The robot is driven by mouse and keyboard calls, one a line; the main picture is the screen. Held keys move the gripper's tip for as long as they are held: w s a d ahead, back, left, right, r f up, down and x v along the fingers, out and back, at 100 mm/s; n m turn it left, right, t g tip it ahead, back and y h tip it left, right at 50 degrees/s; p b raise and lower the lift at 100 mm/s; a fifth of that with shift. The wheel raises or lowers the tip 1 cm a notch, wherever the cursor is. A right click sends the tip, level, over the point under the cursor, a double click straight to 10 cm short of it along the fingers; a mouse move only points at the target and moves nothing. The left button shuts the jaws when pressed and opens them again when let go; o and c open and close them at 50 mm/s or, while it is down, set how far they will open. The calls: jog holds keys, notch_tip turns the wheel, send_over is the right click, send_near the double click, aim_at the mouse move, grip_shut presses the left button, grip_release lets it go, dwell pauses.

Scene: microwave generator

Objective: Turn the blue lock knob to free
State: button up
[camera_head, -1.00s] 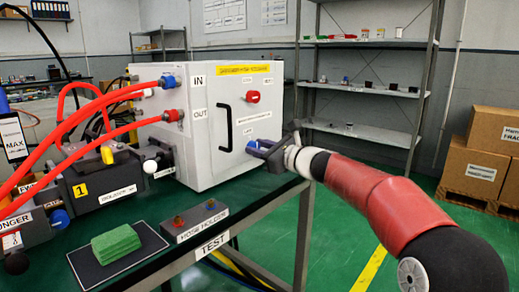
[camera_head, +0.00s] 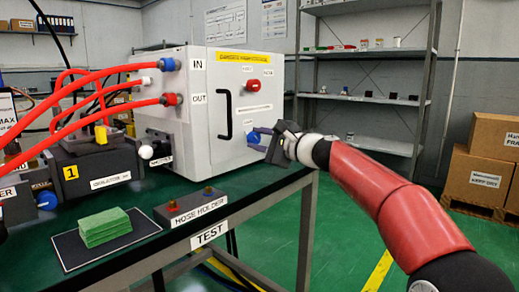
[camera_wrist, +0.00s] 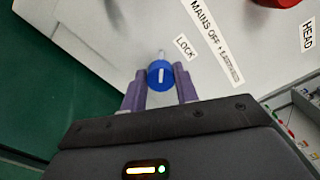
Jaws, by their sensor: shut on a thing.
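The blue lock knob (camera_wrist: 160,75) has a white line across its face and sits on the light panel beside the LOCK label (camera_wrist: 185,47). In the wrist view its white line points towards the top of the picture. My gripper (camera_wrist: 159,73) is shut on the knob, with one purple finger on each side of it. In the head view my gripper (camera_head: 258,139) is at the lower front of the white cabinet (camera_head: 185,110), and the blue knob (camera_head: 253,136) shows only partly beside the fingers.
A black door handle (camera_head: 224,114) stands left of the knob, and a red knob (camera_head: 251,84) is above it. Red hoses (camera_head: 90,85) run to the cabinet's left side. The green bench (camera_head: 258,184) lies below. Shelves (camera_head: 365,95) stand behind.

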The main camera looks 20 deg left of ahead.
jog(key=n+b, duration=0.2)
jog(key=n, duration=0.1)
jog(key=n+b, duration=0.1)
jog(key=shift+f+n, duration=0.3)
jog(key=shift+n+b, duration=0.9)
jog(key=shift+n, duration=1.1)
jog(key=o, duration=1)
jog(key=shift+r, duration=0.1)
jog(key=b+v, duration=0.1)
jog(key=v, duration=0.6)
jog(key=shift+s+d+b, duration=0.2)
jog(key=shift+d+b, duration=0.1)
